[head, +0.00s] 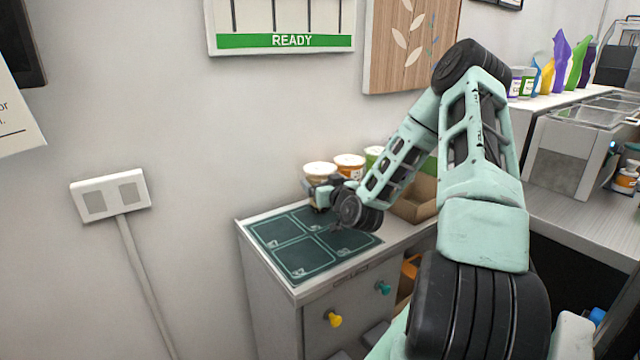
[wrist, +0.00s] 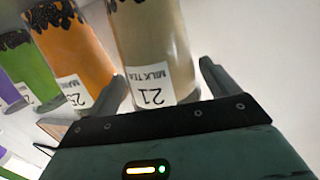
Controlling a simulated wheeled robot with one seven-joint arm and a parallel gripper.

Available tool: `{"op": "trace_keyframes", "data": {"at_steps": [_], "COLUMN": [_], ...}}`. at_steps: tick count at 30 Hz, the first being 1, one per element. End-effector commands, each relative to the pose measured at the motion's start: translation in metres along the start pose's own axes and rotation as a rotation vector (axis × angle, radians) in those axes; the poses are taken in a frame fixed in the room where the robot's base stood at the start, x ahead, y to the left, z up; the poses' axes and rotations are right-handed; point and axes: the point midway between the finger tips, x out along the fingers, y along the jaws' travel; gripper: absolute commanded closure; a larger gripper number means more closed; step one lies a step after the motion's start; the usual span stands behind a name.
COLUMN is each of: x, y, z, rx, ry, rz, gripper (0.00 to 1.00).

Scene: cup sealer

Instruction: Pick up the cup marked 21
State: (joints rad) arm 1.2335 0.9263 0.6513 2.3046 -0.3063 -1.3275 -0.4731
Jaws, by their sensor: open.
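The cup marked 21 (wrist: 150,45) is tan with a dark pattern near its rim and a white label reading "21 MILK TEA". It fills the top middle of the wrist view. My gripper (wrist: 162,88) is open, with one finger on each side of the cup's lower part; I cannot tell whether either finger touches it. In the head view a tan cup (head: 320,170) stands at the back of the cabinet top, partly hidden by my gripper (head: 322,196).
An orange cup (wrist: 75,48) stands close beside the tan one, with a green cup (wrist: 30,62) and a purple one beyond. A dark mat (head: 297,262) with marked squares covers the cabinet top. A cardboard box (head: 416,206) sits right of my wrist.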

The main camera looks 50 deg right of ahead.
Motion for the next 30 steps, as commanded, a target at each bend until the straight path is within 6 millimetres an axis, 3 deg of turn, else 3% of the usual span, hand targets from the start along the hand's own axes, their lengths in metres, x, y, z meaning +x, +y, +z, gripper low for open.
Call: {"op": "trace_keyframes", "data": {"at_steps": [6, 13, 18, 30], "x": [0.022, 0.023, 0.023, 0.023], "y": [0.0, 0.0, 0.0, 0.0], "z": [-0.001, 0.0, 0.0, -0.006], "rx": [0.0, -0.001, -0.001, -0.003], "ry": [0.0, -0.001, -0.001, 0.004], "rz": [0.001, 0.0, 0.0, -0.001], "gripper": [0.13, 0.13, 0.6, 0.63]}}
